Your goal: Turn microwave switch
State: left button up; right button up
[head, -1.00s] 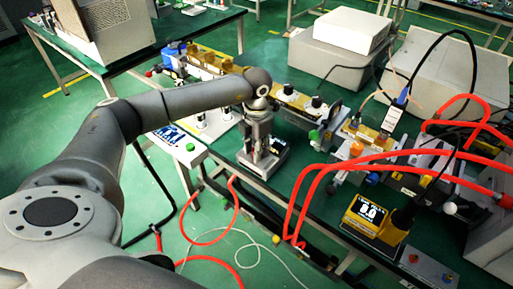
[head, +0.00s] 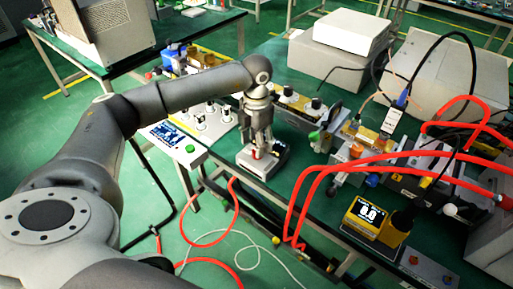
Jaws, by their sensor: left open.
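A small pale box (head: 274,163) with a dark top stands at the front edge of the green table, and is probably the microwave switch unit. A small red part (head: 254,154) shows on its left half. My left gripper (head: 257,147) is open, pointing down over the box with its fingertips close to the red part. I cannot tell whether they touch it. The gripper hides some of the box's top. My right gripper is not in view.
Brass waveguide parts with black knobs (head: 315,103) stand just behind the box. Red hoses (head: 375,165) cross the table at the right, near a yellow meter (head: 369,216). A white panel with knobs (head: 205,122) lies left of the gripper.

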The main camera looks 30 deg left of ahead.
pick_arm(q)
notch_tip(320, 180, up, 8)
jog(key=shift+r, duration=0.2)
dwell(0.5)
